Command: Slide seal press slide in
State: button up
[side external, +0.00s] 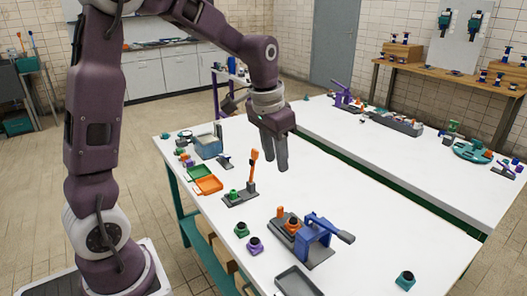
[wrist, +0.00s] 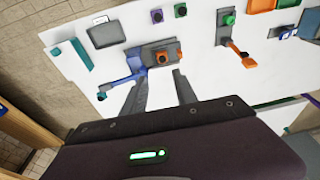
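The seal press (side external: 317,235) has a blue frame and a lever with a dark end, on a grey base near the front of the white table. Its grey slide carries an orange piece (side external: 293,225) and stands out to the left of the blue frame. An orange upright handle (side external: 281,214) is beside that piece. In the wrist view the blue press frame (wrist: 125,75) is left of the orange piece (wrist: 162,56). My gripper (side external: 276,168) is above the table, behind and clear of the press. In the wrist view its fingers (wrist: 160,78) are apart with nothing between them.
A grey fixture with an orange lever (side external: 251,170) stands behind the press. Small green (side external: 241,229) and purple (side external: 255,245) parts lie to its left. A grey tray (side external: 295,281) is at the front edge, and a teal part (side external: 405,278) at right. The table's right side is mostly clear.

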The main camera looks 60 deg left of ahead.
jog(key=s+d+r, duration=0.2)
jog(key=s+r, duration=0.2)
jog(key=s, duration=0.1)
jog(key=shift+d+t, duration=0.4)
jog(key=shift+s, duration=0.1)
jog(key=g, duration=0.3)
send_over(280, 207)
notch_tip(280, 207, down, 22)
jog(key=shift+d+r, duration=0.1)
jog(key=shift+r, duration=0.15)
notch_tip(280, 207, down, 8)
jog(key=shift+r, duration=0.25)
grip_shut()
jog(key=shift+r, duration=0.1)
